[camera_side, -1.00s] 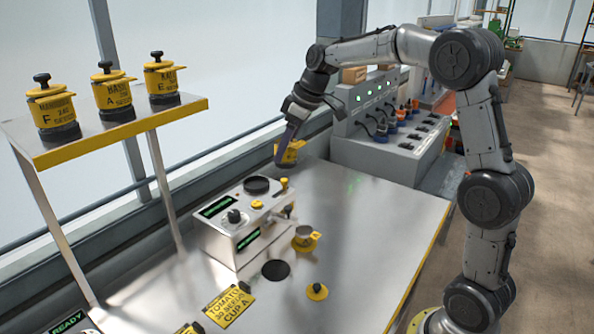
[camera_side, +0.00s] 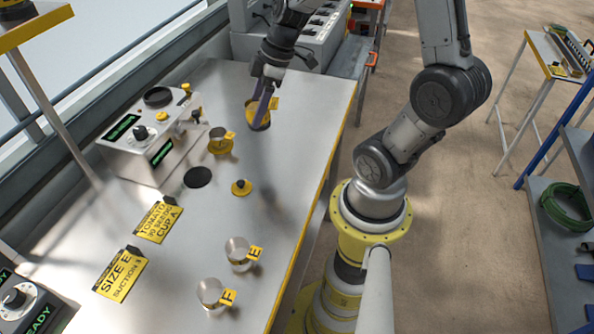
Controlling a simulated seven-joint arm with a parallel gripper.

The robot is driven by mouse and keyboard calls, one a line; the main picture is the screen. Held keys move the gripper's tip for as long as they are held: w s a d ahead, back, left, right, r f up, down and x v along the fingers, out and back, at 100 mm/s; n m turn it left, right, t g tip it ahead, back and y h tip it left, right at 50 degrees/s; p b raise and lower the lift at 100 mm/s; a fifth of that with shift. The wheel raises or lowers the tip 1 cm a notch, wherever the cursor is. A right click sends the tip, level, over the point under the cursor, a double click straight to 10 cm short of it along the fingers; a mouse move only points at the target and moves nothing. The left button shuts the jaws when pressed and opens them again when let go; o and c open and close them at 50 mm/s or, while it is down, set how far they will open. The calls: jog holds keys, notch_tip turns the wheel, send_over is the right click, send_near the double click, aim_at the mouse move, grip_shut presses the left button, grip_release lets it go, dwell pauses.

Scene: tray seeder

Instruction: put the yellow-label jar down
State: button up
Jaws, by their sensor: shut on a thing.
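The yellow-label jar (camera_side: 254,116) is in the right part of the steel table, right of the seeder machine. Its body is yellow with a dark end, and a small yellow tag shows beside it. My gripper (camera_side: 263,106) points down with its purple fingers shut on the jar and covers part of it. The jar looks low over the table, but I cannot tell whether its base touches the surface.
The machine (camera_side: 150,150) stands at the back left. A small yellow-based cup (camera_side: 220,142), a yellow knobbed lid (camera_side: 241,187), a dark round spot (camera_side: 198,177) and metal cups E (camera_side: 238,252) and F (camera_side: 212,293) are nearby. The table's yellow edge (camera_side: 318,205) lies to the right.

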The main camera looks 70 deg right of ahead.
jog(key=s+f+m, duration=0.3)
jog(key=s+f, duration=0.2)
jog(key=s, duration=0.4)
jog(key=shift+t+h, duration=0.4)
jog(key=shift+s+f, duration=0.2)
jog(key=shift+f, duration=3.5)
jog(key=shift+f, duration=0.2)
jog(key=o, duration=1.5)
jog(key=shift+c, duration=0.2)
jog(key=shift+r, duration=0.1)
